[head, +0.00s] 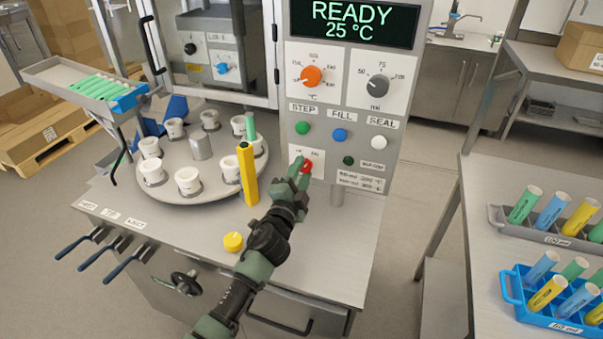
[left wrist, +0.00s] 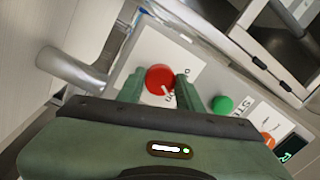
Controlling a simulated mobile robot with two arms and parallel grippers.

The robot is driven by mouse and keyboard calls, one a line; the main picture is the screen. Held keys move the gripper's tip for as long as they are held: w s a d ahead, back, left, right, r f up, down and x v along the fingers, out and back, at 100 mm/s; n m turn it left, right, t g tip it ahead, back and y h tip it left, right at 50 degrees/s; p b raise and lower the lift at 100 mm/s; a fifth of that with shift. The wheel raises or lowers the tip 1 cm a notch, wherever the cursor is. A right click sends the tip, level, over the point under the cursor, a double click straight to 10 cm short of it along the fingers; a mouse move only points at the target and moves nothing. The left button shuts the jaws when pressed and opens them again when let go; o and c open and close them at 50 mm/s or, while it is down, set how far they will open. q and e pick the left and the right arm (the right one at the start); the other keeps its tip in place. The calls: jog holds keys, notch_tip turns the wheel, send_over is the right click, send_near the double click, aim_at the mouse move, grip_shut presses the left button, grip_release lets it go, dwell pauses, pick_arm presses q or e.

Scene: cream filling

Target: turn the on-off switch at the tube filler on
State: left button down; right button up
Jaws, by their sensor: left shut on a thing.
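The on-off switch is a round red knob (head: 307,167) on a white plate at the lower left of the tube filler's grey control panel (head: 347,100). My left gripper (head: 299,169) reaches up to it from below. In the left wrist view the red knob (left wrist: 158,77) sits between the two fingers of my left gripper (left wrist: 157,88), which are shut on it. A pale pointer mark shows on the knob's lower part in that view. Its plate lettering is partly hidden by the fingers. The display (head: 352,22) reads READY 25 °C. My right gripper is not in view.
A round turntable (head: 215,188) with white cups stands left of the panel. Green, blue and white buttons (head: 379,142) sit above the switch.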

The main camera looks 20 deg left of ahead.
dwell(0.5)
pick_arm(q)
jog(key=c, duration=0.9)
grip_release()
jog(key=shift+c, duration=0.2)
jog(key=shift+s, duration=0.1)
jog(key=s+b, duration=0.1)
jog(key=s, duration=0.6)
jog(key=shift+s+f, duration=0.25)
jog(key=shift+s, duration=0.05)
jog(key=shift+f, duration=0.1)
